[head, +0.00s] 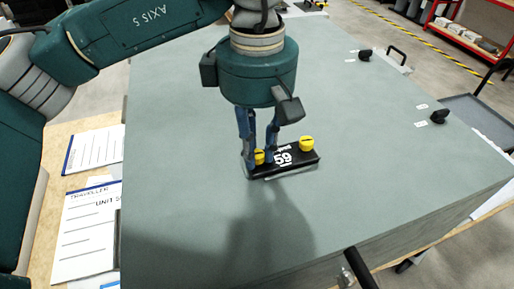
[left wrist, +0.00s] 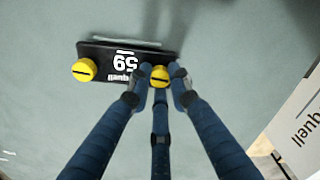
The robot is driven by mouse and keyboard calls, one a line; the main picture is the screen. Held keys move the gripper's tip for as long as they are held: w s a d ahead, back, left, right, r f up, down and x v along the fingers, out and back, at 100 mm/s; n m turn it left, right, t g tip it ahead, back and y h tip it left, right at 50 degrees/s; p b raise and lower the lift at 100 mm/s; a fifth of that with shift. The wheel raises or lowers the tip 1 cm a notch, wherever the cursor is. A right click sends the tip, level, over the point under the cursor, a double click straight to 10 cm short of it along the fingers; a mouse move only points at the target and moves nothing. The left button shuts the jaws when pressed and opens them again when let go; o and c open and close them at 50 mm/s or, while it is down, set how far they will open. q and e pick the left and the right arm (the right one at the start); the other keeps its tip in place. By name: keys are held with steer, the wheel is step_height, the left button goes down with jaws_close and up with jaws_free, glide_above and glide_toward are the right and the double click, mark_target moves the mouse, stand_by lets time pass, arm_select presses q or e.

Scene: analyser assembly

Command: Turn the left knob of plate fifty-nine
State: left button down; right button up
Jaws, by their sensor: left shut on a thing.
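Plate fifty-nine (head: 308,160) is a black plate with white "59" lettering, lying on the grey-green cabinet top. Its left yellow knob (head: 259,157) is partly hidden by the fingers. Its right yellow knob (head: 306,143) is free. My left gripper (head: 257,158) points down at the plate and is shut around the left knob. In the left wrist view the plate (left wrist: 97,53) appears upside down. There the left knob (left wrist: 160,76) sits between my blue fingertips, its dark slot roughly level, and the right knob (left wrist: 83,70) is at the left. My right gripper is not in view.
The cabinet top (head: 190,130) is broad and mostly clear around the plate. Black knobs (head: 438,117) stand on its far right side. A black bar handle (head: 360,270) is at the near edge. Printed sheets (head: 88,225) lie at the left.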

mark_target(257, 154)
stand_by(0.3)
arm_select(q)
steer(key=c, duration=1.6)
jaws_free()
steer(key=shift+o, duration=0.2)
step_height(257, 154, up, 12)
